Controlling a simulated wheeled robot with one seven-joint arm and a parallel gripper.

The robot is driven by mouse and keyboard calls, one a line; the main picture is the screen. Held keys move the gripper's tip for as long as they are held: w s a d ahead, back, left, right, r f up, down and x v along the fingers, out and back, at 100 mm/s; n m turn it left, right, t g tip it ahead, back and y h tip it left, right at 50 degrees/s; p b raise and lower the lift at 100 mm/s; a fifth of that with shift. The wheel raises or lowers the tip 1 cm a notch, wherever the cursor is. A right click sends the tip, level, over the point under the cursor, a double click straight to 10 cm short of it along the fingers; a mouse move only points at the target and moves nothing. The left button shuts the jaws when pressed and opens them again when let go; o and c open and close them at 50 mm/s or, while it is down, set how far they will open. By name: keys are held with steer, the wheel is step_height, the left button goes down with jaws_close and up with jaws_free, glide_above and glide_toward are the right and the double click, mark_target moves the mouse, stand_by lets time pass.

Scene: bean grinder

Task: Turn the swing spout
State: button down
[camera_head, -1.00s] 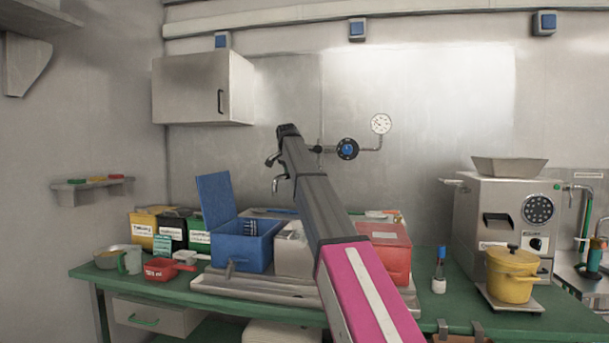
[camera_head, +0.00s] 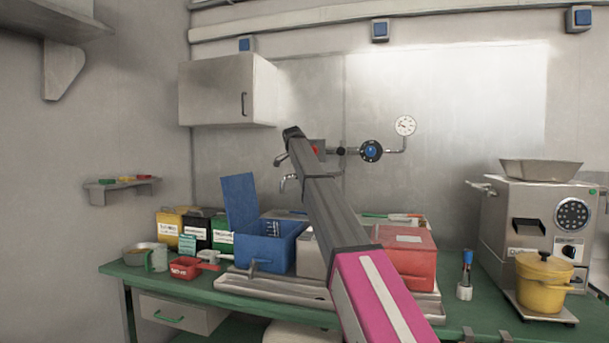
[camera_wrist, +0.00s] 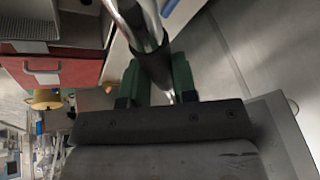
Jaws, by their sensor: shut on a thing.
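The swing spout is a chrome pipe. In the wrist view the chrome pipe (camera_wrist: 136,12) comes down from the top into a dark sleeve. My gripper (camera_wrist: 157,84) has green fingers on both sides of this sleeve and is shut on it. In the head view my gripper is hidden behind the arm.
A blue box (camera_head: 268,248) with its lid up and a red box (camera_head: 410,256) stand below on the green bench (camera_head: 125,270). A blue-handled valve (camera_head: 371,151) and gauge (camera_head: 405,125) are on the wall right of my arm. A grinder (camera_head: 528,225) stands far right.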

steer(key=c, duration=0.9)
jaws_free()
steer(key=v, duration=1)
steer(key=shift+r, duration=0.4)
steer(key=shift+s+a, duration=0.1)
steer(key=shift+s, duration=0.05)
